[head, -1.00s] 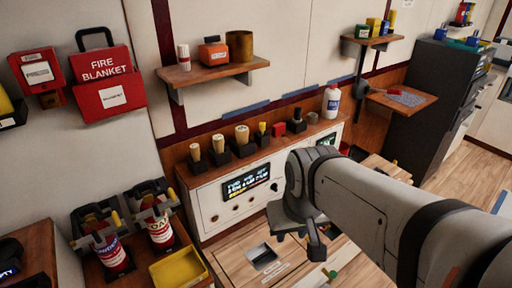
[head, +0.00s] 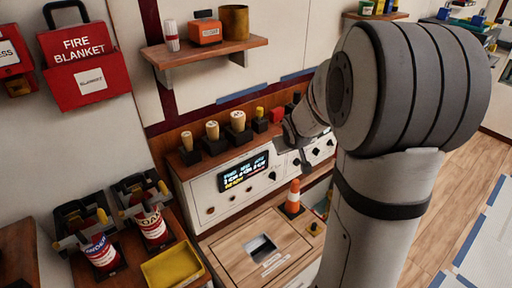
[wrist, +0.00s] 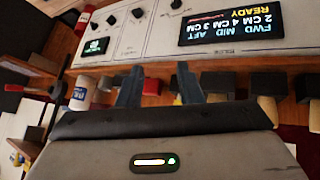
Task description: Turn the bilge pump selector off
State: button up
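A white control panel (head: 225,195) has a dark display (head: 243,172), which in the wrist view (wrist: 232,27) reads FWD, MID, AFT and READY. Several dark knobs sit beside it, one near the display in the head view (head: 272,176). In the wrist view, which is upside down, knobs such as this one (wrist: 137,12) show at the top. The labels are too small to tell which knob is the bilge pump selector. My gripper (wrist: 160,85) has its two fingers apart with nothing between them, and touches no knob.
A row of tan-topped handles in black blocks (head: 212,131) stands on the panel's top ledge, close by my gripper. A shelf (head: 205,53) is above. A yellow tray (head: 172,267) is front left.

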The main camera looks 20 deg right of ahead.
jog(key=w+d+f+t+b, duration=0.1)
jog(key=w+d+f+t, duration=0.1)
jog(key=w+d+f, duration=0.35)
jog(key=n+t+y+b, duration=0.2)
jog(key=n+y, duration=0.1)
jog(key=y, duration=0.1)
send_near(274, 176)
notch_tip(274, 176, up, 7)
jog(key=d, duration=0.3)
notch_tip(274, 176, down, 9)
jog(key=t+y+b, duration=0.1)
jog(key=y, duration=0.2)
jog(key=x, duration=0.7)
jog(key=shift+w+a+r+n, duration=0.2)
jog(key=shift+w+a+n, duration=0.1)
jog(key=shift+w+a, duration=0.1)
jog(key=shift+c, duration=0.3)
